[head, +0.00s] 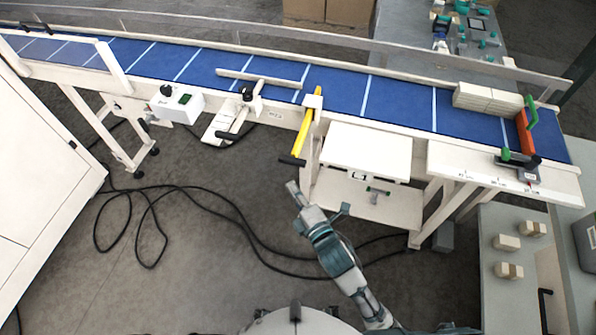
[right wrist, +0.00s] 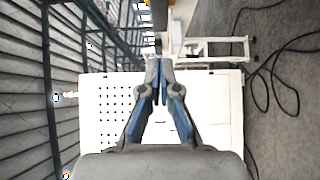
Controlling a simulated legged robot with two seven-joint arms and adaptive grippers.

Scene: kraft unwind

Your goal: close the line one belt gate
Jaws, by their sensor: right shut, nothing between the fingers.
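A yellow gate arm (head: 307,122) with a black grip at its near end is hinged by a white post at the near edge of the blue belt (head: 385,97). It sticks out from the belt towards me and does not lie across it. My right gripper (head: 292,187) is shut and empty, just below the black grip and apart from it in the head view. In the right wrist view the closed fingers (right wrist: 160,88) point up the picture, with a narrow yellow strip beyond the tips. My left gripper is not in view.
A white-topped stand (head: 365,150) is right of the gate arm. White blocks (head: 487,99) sit on the belt near a red stop (head: 525,132). A black cable crosses the floor.

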